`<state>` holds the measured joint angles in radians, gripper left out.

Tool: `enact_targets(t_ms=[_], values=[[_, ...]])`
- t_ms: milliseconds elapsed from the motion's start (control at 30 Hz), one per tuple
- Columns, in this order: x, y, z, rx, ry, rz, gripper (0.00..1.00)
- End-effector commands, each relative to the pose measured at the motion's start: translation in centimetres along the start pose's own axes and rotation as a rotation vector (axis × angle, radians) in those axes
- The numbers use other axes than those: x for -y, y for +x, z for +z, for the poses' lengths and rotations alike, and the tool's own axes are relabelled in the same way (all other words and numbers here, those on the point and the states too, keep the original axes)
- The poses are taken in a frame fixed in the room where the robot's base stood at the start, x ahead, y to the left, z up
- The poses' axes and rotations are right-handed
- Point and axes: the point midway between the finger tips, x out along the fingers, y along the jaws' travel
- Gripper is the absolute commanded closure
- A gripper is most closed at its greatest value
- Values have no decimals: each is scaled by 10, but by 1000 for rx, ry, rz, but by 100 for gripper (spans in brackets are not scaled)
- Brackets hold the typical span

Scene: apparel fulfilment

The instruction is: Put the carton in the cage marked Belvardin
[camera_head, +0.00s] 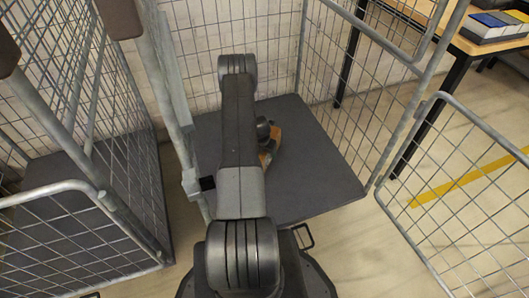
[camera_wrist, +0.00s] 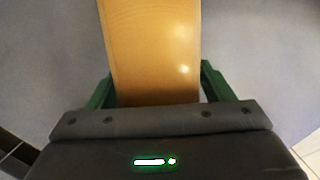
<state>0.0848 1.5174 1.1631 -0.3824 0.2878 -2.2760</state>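The carton (camera_wrist: 155,45) is orange-brown and lies between the two green fingers of my gripper (camera_wrist: 157,85) in the wrist view. Both fingers sit close against its sides, and the gripper looks shut on it. In the head view a small orange part of the carton (camera_head: 265,158) shows beside my arm, which hides the rest. My gripper is low over the dark grey floor of the middle cage (camera_head: 315,170). I cannot tell whether the carton touches that floor. No name sign is readable on any cage.
A second wire cage (camera_head: 60,195) stands on the left. The middle cage's open mesh gate (camera_head: 470,190) swings out at right. A wooden table (camera_head: 460,40) with boxes (camera_head: 492,27) stands at the back right. The cage floor right of my arm is clear.

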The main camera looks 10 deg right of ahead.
Motion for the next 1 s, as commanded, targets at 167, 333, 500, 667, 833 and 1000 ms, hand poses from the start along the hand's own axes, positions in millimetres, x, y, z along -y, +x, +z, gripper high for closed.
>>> enact_targets(t_ms=[167,333,500,667,833,1000], values=[[0,-2,0,0,0,0,26],[0,-21,2,1,0,1,26],[-1,-60,2,2,0,1,26],[0,-92,2,1,0,1,26],[0,-115,2,1,0,0,26],[0,-123,0,-1,0,0,26]])
